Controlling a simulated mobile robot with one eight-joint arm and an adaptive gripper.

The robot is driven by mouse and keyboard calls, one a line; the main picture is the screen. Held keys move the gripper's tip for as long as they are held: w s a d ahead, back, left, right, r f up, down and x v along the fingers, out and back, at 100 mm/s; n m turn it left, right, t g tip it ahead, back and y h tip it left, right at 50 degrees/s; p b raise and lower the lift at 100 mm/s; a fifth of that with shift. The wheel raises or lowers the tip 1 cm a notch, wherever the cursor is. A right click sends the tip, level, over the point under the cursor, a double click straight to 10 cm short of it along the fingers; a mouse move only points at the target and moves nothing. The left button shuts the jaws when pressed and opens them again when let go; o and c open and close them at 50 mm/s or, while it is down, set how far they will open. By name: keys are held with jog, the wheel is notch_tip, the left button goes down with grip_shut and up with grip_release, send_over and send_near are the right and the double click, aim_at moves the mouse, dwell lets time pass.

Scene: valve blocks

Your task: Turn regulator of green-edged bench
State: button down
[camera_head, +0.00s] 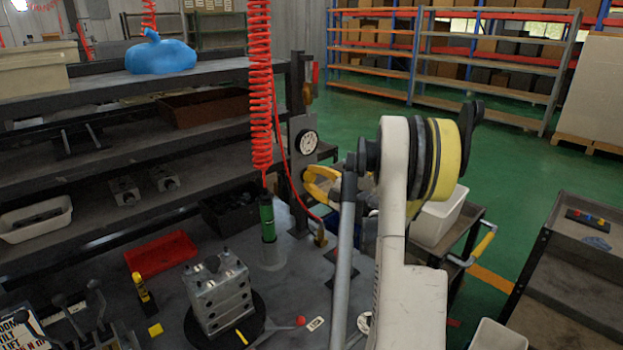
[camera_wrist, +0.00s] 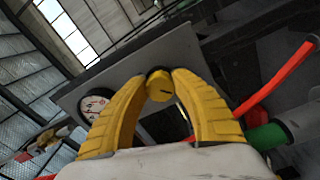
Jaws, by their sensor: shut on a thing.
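The regulator knob (camera_wrist: 159,86), yellow with a dark mark on its face, sits between the two yellow fingers of my gripper (camera_wrist: 160,78) in the wrist view. The fingers are closed on it from both sides. Beside it is a grey panel with a round white pressure gauge (camera_wrist: 96,103). In the head view, the gauge (camera_head: 309,143) is on a grey plate on the bench's post, and my gripper (camera_head: 310,186) reaches to the plate just below it. The knob is hidden there by my fingers. I cannot make out a green edge on the bench (camera_head: 300,275).
A red coiled hose (camera_head: 260,85) hangs to a green-handled tool (camera_head: 267,217) left of my gripper. A metal valve block (camera_head: 217,292) stands on a black round plate. A red tray (camera_head: 160,253) lies behind it. A white bin (camera_head: 437,222) stands on a cart at right.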

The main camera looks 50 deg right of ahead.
dwell(0.3)
jog(key=c, duration=1)
grip_release()
jog(key=s, duration=0.4)
jog(key=s+a, duration=0.1)
jog(key=s, duration=0.7)
jog(key=shift+a+f, duration=0.1)
jog(key=shift+a, duration=0.05)
jog(key=shift+w, duration=0.1)
